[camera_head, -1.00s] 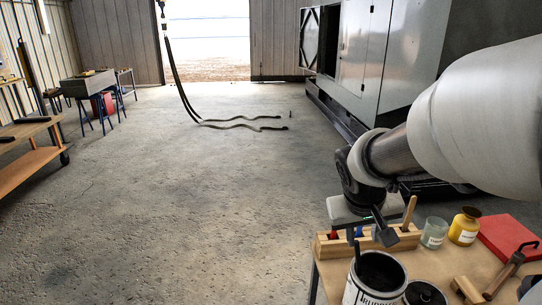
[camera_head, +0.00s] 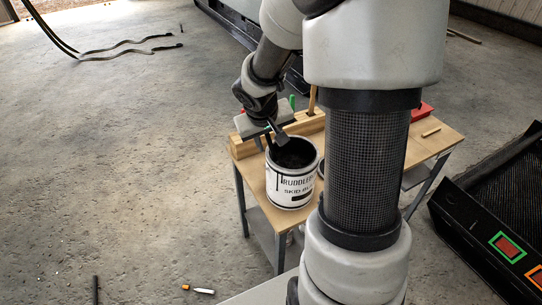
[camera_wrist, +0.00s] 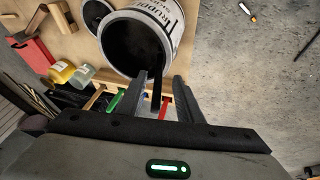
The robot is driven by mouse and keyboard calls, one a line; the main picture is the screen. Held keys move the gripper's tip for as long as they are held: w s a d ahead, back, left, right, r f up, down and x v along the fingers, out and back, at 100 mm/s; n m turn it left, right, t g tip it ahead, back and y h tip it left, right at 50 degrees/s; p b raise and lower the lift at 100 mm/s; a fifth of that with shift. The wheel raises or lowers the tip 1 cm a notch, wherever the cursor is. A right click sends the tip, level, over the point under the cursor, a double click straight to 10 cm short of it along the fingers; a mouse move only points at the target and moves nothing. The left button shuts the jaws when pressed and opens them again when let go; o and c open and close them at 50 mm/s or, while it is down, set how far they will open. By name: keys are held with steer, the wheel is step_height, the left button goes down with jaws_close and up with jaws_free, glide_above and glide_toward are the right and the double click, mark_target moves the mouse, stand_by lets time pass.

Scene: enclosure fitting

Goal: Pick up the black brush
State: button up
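The black brush (camera_wrist: 157,84) shows as a thin dark handle rising from the open paint can; its lower end is hidden inside. The white can (camera_head: 291,187), with dark contents and black lettering, stands at the table's near left corner; the wrist view shows its rim and wall (camera_wrist: 172,22). In the head view the handle (camera_head: 268,142) leans at the can's left rim. My gripper (camera_wrist: 162,77) is open, pointing down at the can's edge, with the handle between its two grey fingers and gaps visible beside it.
A wooden rack (camera_head: 243,148) with upright tools, including green and red handles (camera_wrist: 163,106), stands right behind the can. A yellow jar (camera_wrist: 61,72), a glass jar (camera_wrist: 82,76) and a red box (camera_wrist: 33,55) share the table. Open floor lies left; a dark crate (camera_head: 497,225) stands right.

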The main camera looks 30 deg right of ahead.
mark_target(270, 143)
steer(key=b+x, duration=0.1)
steer(key=x, duration=0.4)
steer(key=shift+w+d+r, duration=0.1)
steer(key=shift+r, duration=0.05)
jaws_close()
steer(key=shift+r, duration=0.1)
